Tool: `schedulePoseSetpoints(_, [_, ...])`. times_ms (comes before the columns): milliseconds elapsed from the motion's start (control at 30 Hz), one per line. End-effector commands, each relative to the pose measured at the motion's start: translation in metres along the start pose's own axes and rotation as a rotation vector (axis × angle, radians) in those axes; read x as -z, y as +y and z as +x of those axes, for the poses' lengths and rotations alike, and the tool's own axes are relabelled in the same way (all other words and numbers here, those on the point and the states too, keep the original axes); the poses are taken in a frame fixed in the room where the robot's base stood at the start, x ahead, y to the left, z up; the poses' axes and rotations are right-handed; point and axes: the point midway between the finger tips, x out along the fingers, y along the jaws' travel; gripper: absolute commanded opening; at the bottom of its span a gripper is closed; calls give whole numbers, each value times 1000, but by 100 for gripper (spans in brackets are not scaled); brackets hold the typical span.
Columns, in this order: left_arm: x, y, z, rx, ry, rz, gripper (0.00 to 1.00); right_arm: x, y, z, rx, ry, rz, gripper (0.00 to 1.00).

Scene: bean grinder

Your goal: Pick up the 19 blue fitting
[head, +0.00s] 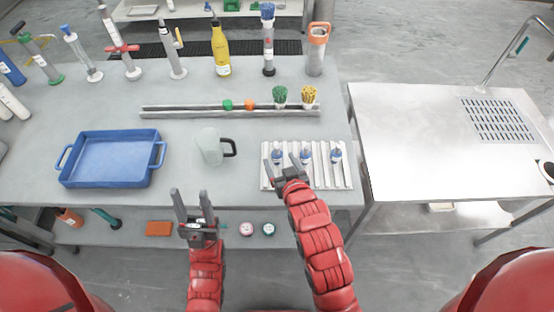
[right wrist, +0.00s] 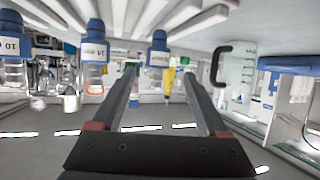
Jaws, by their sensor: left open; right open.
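A white ribbed rack (head: 320,180) at the table's front right holds three blue fittings in a row. The leftmost one (head: 277,156), nearest the mug, appears to be the 19 blue fitting (right wrist: 158,50). In the right wrist view its small label is upside down and hard to read. My right gripper (head: 280,163) is open and empty at the rack's left part, its fingers apart on either side of the line to this fitting. Contact cannot be told. My left gripper (head: 191,200) is open and empty near the table's front edge, below the mug.
A clear mug (head: 208,145) with a dark handle stands left of the rack. The other two fittings (head: 306,155) (head: 336,153) are close on the right. A blue tray (head: 108,160) lies at the left. A rail (head: 200,110) and a row of bottles stand behind.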

Motion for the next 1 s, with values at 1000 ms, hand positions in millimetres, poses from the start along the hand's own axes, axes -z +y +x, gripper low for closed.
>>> schedulePoseSetpoints(1000, [4,-1,25,0,-1,0,50,-9,4,57,0,1,-1,60])
